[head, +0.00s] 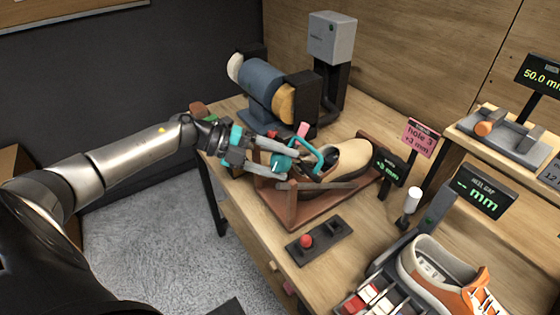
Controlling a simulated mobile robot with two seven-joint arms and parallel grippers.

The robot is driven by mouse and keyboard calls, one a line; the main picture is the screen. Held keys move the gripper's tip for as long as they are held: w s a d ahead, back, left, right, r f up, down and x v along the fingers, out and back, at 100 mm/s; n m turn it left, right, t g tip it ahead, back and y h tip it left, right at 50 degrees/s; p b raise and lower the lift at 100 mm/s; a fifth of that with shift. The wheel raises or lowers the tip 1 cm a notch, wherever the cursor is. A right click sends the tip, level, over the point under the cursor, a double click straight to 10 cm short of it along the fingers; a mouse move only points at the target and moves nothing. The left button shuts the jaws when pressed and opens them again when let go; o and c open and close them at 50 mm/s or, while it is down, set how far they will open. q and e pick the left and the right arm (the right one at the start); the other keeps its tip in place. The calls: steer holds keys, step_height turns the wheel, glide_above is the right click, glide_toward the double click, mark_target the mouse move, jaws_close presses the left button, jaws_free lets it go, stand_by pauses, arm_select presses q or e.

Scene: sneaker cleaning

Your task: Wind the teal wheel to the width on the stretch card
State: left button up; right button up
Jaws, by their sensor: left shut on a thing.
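The teal wheel (318,153) stands at the left end of a beige shoe (350,160). The shoe lies on a red-brown wooden stretcher stand (276,204) on the bench. My left gripper (287,163) reaches in from the left and is shut on the teal wheel; its fingers hide part of the wheel. The pink stretch card (420,138) stands behind the shoe on the right and reads "hole 3 +3 mm". A small dark display (389,168) with green figures stands by the shoe's right end; its figures are too small to read. My right gripper is out of view.
A brush machine (262,80) stands behind the stand. A red-button box (307,241) sits in front. At right are an orange-and-white sneaker (430,262), a gap display (483,193) reading "-- mm", and a shelf gauge (500,130). The bench's left edge is near my arm.

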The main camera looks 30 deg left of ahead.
arm_select(q)
steer(key=shift+m+g, duration=0.3)
steer(key=shift+m, duration=0.2)
steer(key=o, duration=1.4)
steer(key=p+v, duration=0.2)
steer(key=v, duration=1.3)
steer(key=shift+r+p, duration=0.25)
steer(key=shift+p, duration=0.05)
